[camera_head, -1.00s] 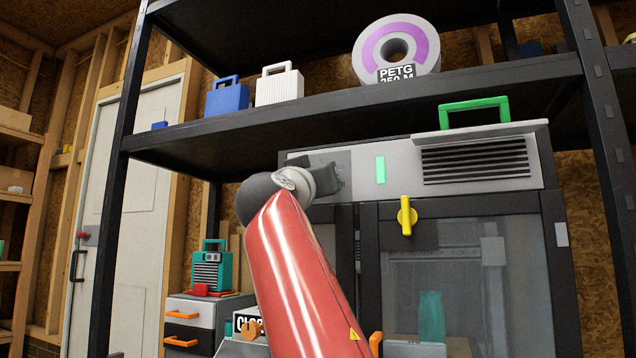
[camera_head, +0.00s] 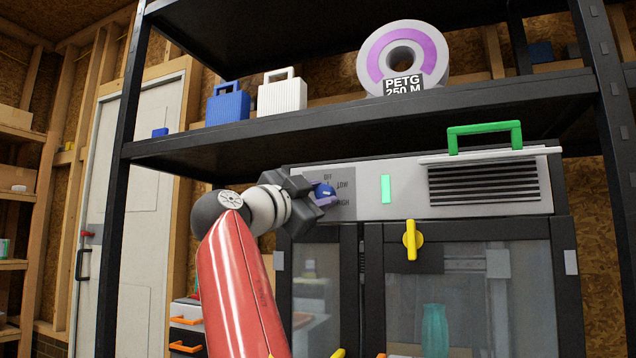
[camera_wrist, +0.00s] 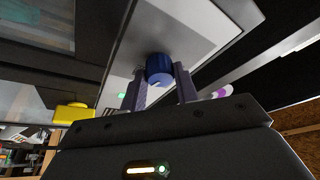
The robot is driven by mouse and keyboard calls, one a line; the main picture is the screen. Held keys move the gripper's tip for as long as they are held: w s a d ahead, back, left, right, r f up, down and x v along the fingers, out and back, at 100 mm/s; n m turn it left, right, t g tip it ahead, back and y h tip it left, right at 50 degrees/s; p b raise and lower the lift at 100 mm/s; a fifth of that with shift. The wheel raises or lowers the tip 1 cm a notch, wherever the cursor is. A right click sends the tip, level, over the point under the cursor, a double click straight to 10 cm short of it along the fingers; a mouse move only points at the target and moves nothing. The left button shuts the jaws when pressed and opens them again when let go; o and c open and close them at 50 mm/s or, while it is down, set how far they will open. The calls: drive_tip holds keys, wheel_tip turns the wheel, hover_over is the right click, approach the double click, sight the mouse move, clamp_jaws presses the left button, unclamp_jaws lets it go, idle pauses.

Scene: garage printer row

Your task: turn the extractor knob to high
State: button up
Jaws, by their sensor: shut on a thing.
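The extractor knob is a blue round knob (camera_head: 324,192) on the grey label plate (camera_head: 338,172) at the left of the printer enclosure's top panel. The plate reads OFF, LOW and HIGH from top to bottom on the knob's right side. My gripper (camera_head: 318,193) reaches the knob from the left and is shut on it. In the wrist view the knob (camera_wrist: 159,69) sits between the two fingertips of my gripper (camera_wrist: 160,82). The knob's pointer is too small and partly hidden to tell its setting.
A green light strip (camera_head: 386,189) and a vent (camera_head: 484,183) are on the same panel. A yellow latch (camera_head: 411,240) is on the doors below. The black shelf (camera_head: 350,130) runs close above, holding a PETG spool (camera_head: 433,62) and blue and white boxes.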

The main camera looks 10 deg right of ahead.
drive_tip(key=shift+w+a+r+m+g+p, duration=0.1)
drive_tip(key=shift+m+g+p, duration=0.25)
drive_tip(key=shift+m+p, duration=0.45)
drive_tip(key=shift+r+m+g+p, duration=0.1)
drive_tip(key=shift+m+g+p, duration=0.3)
drive_tip(key=shift+m, duration=0.7)
drive_tip(key=shift+f+m, duration=0.15)
drive_tip(key=shift+m, duration=0.15)
drive_tip(key=o, duration=1)
drive_tip(key=shift+c, duration=0.2)
drive_tip(key=b+v, duration=0.1)
drive_tip(key=v, duration=0.6)
drive_tip(key=shift+s+a, duration=0.25)
drive_tip(key=shift+a, duration=0.1)
